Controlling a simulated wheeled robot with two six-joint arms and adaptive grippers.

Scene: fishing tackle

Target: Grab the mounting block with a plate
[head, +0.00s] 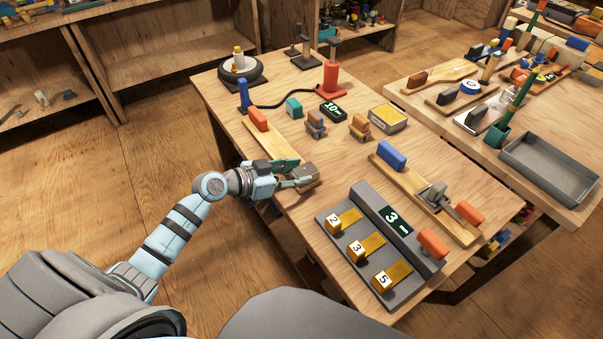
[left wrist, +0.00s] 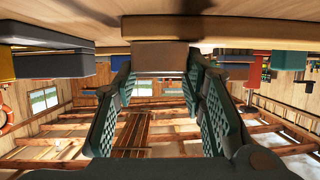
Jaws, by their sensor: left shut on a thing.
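The mounting block with a plate (head: 304,171) is a small grey-brown block at the near end of a wooden board (head: 268,143) on the left of the table. My left gripper (head: 290,179) reaches in from the left and is shut on this block. In the left wrist view, which looks upside down, the brown block (left wrist: 160,58) sits between my two green fingers, close to the tabletop. The plate itself is hard to make out. A similar grey block (head: 433,193) sits on another board to the right. My right gripper is not in view.
A grey stand (head: 372,228) with numbered yellow blocks stands at the table's front. A red post (head: 331,77), small clamps and a yellow-grey box (head: 388,117) stand farther back. A second table with a grey tray (head: 548,168) is at the right.

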